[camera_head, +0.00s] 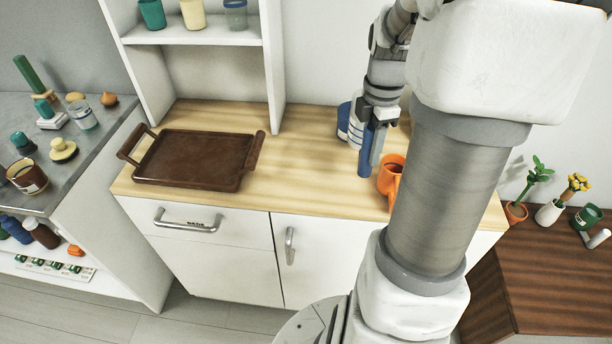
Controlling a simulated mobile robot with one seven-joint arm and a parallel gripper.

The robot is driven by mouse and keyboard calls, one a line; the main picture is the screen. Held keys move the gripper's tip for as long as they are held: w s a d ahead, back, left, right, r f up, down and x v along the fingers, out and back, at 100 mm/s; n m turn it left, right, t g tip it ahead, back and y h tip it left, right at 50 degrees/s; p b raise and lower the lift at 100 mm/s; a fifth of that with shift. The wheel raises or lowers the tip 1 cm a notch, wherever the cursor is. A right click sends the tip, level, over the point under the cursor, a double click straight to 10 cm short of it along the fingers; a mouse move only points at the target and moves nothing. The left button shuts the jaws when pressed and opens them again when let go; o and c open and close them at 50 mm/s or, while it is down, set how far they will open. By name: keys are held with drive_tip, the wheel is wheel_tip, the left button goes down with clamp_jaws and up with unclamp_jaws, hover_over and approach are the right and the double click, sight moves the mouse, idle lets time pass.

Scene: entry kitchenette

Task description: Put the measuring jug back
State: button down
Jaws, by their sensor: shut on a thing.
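My gripper (370,158) hangs fingers down over the right part of the wooden counter. It is shut on a narrow upright blue thing (365,162), mostly covered by the fingers. I cannot tell whether this is part of the measuring jug. A blue and white vessel (343,120) shows just left of and behind the gripper, partly hidden by it. An orange vessel (389,178) with a handle is close to the right of the fingers, its right side hidden by my arm. No vessel shows readable measuring marks.
A brown tray (190,160) fills the counter's left part; bare wooden counter (300,165) lies between it and the gripper. A white shelf unit (205,38) with several cups rises behind. Potted plants (517,212) stand on a dark table at right.

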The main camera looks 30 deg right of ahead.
idle(0.3)
drive_tip(key=shift+w+a+f+b, duration=0.3)
drive_tip(key=shift+w+a+f, duration=0.35)
drive_tip(key=shift+a+f, duration=1.15)
drive_tip(key=shift+w+a+f+b, duration=0.35)
drive_tip(key=shift+w+a+f, duration=0.25)
drive_tip(key=shift+a+f, duration=1.2)
drive_tip(key=shift+w+a+f+b, duration=0.3)
drive_tip(key=shift+w+a+f, duration=0.35)
drive_tip(key=shift+a+f, duration=1.15)
drive_tip(key=shift+a+r, duration=0.1)
drive_tip(key=c, duration=0.5)
unclamp_jaws()
drive_tip(key=shift+f+b, duration=0.35)
drive_tip(key=shift+b, duration=0.15)
